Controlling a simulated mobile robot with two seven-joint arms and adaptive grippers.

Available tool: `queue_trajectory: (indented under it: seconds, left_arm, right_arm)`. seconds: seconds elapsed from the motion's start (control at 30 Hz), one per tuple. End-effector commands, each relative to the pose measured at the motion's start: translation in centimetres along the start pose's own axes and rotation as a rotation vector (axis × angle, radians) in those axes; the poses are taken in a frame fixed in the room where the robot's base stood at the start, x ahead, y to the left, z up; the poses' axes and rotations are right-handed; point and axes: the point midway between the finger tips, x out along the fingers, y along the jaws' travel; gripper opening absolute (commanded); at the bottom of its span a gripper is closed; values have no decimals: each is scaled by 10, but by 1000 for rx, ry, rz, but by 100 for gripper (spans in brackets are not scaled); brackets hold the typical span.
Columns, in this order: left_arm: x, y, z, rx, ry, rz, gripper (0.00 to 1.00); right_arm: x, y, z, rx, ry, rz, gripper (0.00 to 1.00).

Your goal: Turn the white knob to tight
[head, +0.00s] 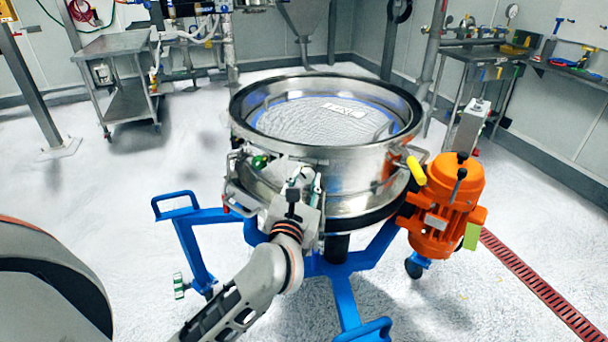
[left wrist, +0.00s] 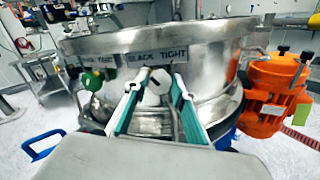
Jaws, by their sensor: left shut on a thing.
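The white knob (left wrist: 158,82) is on the front of the steel sifter (head: 345,180), below a label (left wrist: 150,57) that reads "TIGHT" on its right side. My left gripper (left wrist: 157,78) is shut on the white knob, with one finger on each side of it. A dark mark shows on the knob's face, but I cannot tell exactly which way it points. In the head view my left gripper (head: 300,182) is against the front of the sifter and hides the knob. My right gripper is not in view.
A green knob (left wrist: 93,80) with its own label sits just left of the white knob. An orange motor (head: 447,205) with a yellow handle (head: 416,170) nearby is at the right. The blue frame (head: 345,295) spreads below. A steel cart (head: 112,45) stands back left.

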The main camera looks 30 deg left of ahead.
Motion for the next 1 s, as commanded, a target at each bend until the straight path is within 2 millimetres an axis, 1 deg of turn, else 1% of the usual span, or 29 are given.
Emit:
queue_trajectory:
  seconds: [0.03,0.3,0.43,0.47,0.53,0.63,0.73,0.83,1.0]
  left_arm:
    - [0,2,6,41,0,0,4]
    - [0,0,4,291,3,-2,4]
    - [0,-1,2,414,4,-2,4]
    - [0,-1,2,442,4,-2,4]
    - [0,-2,1,508,3,-3,4]
    - [0,-3,0,603,2,-1,4]
    - [0,-4,-1,697,1,-2,4]
    - [0,-4,-2,791,1,-1,4]
    - [0,-5,-3,952,0,-1,4]
  right_arm:
    - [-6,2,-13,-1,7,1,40]
    - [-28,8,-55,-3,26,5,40]
    - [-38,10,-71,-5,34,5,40]
    - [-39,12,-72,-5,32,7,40]
    - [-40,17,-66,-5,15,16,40]
    - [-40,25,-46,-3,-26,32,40]
    - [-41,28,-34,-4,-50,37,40]
    - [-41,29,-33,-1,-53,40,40]
    - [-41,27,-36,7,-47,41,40]
